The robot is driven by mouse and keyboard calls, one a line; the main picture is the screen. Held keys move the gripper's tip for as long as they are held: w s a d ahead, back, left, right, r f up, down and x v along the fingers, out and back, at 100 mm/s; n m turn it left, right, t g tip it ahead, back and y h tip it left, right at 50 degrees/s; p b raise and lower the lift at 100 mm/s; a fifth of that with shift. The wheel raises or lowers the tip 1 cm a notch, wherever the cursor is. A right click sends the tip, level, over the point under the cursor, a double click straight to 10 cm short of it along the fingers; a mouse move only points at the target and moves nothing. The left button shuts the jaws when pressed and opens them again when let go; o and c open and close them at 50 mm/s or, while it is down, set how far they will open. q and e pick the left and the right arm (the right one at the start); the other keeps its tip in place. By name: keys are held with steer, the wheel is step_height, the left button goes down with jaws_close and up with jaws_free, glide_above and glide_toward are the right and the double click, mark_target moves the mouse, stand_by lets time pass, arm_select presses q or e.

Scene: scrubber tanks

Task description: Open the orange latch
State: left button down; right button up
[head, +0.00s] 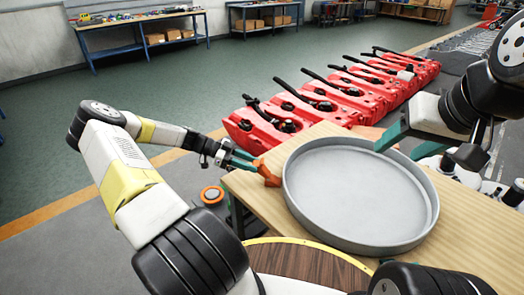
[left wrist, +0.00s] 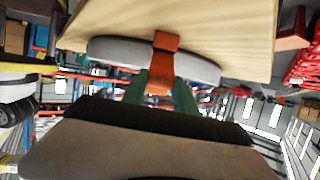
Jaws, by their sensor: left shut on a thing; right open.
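The orange latch (head: 268,174) sits at the left rim of a round grey pan-like lid (head: 350,195) on a wooden table. My left gripper (head: 243,160) reaches it from the left, its green fingers shut on it. In the left wrist view, the orange latch (left wrist: 161,66) stands between the green fingers (left wrist: 160,92), against the grey rim. My right gripper (head: 408,142) is open over the far right rim of the lid. Part of it is hidden by its own wrist.
The wooden table (head: 470,240) carries the lid. Red tanks (head: 300,115) with black handles stand in a row behind it. Another orange piece (head: 370,132) shows at the lid's far side. Workbenches (head: 140,35) line the back wall. Open floor (head: 60,130) lies left.

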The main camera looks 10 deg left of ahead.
arm_select(q)
steer(key=shift+a+f, duration=0.2)
steer(key=shift+f, duration=0.05)
steer(key=c, duration=1.1)
jaws_free()
steer(key=shift+o, duration=0.7)
steer(key=shift+r, duration=0.1)
steer(key=v, duration=0.7)
steer(key=shift+a, duration=0.3)
steer(key=shift+r, duration=0.15)
